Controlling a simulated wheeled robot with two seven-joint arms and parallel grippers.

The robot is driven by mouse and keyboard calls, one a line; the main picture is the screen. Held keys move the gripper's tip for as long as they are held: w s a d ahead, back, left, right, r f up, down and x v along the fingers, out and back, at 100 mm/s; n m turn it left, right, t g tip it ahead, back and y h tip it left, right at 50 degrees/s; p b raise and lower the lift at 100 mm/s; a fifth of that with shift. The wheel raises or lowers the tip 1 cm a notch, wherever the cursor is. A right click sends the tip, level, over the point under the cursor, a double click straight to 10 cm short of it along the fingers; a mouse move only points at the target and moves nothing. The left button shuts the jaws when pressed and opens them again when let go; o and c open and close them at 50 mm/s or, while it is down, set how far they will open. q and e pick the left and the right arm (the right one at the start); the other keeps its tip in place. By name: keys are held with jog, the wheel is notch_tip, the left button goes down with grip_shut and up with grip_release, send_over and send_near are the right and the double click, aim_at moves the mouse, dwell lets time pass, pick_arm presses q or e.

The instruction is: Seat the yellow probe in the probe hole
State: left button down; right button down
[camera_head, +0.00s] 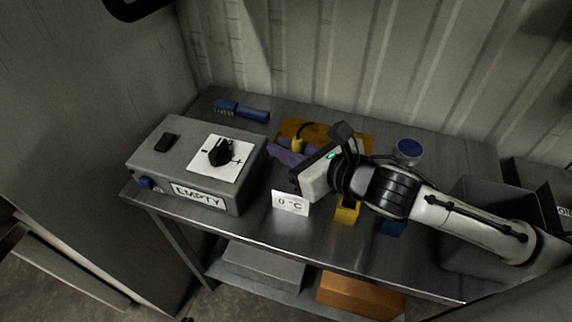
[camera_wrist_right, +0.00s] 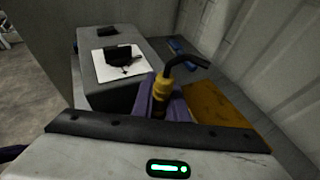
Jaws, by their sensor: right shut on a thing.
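The yellow probe (camera_head: 297,145) has a dark cable bending out of its top. In the right wrist view the probe (camera_wrist_right: 161,88) stands roughly upright between the purple fingers of my right gripper (camera_wrist_right: 160,104), which is shut on it. In the head view my right gripper (camera_head: 290,154) is above the table, just right of the grey box (camera_head: 163,185). The probe's lower end is hidden. I cannot make out a probe hole in either view. My left gripper is not in view.
The grey box carries a dial (camera_head: 220,152) and an "EMPTY" label. A card reading "0 °C" (camera_head: 290,202) stands at the table's front. An orange-brown board (camera_head: 350,136) lies behind my gripper. A blue brush (camera_head: 250,114), blue-topped jar (camera_head: 408,149) and grey bin (camera_head: 462,250) stand around.

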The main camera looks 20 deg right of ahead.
aim_at(286, 170)
jog(key=shift+f, duration=1.9)
jog(key=shift+f+b, duration=0.1)
jog(key=shift+b, duration=0.2)
jog(key=c, duration=1.7)
grip_release()
jog(key=shift+f, duration=0.1)
jog(key=shift+c, duration=0.2)
jog(key=shift+s+d+r, duration=0.1)
jog(key=shift+s+r, duration=0.15)
jog(key=v, duration=1.1)
jog(key=shift+s+r, duration=0.15)
jog(key=shift+r, duration=0.05)
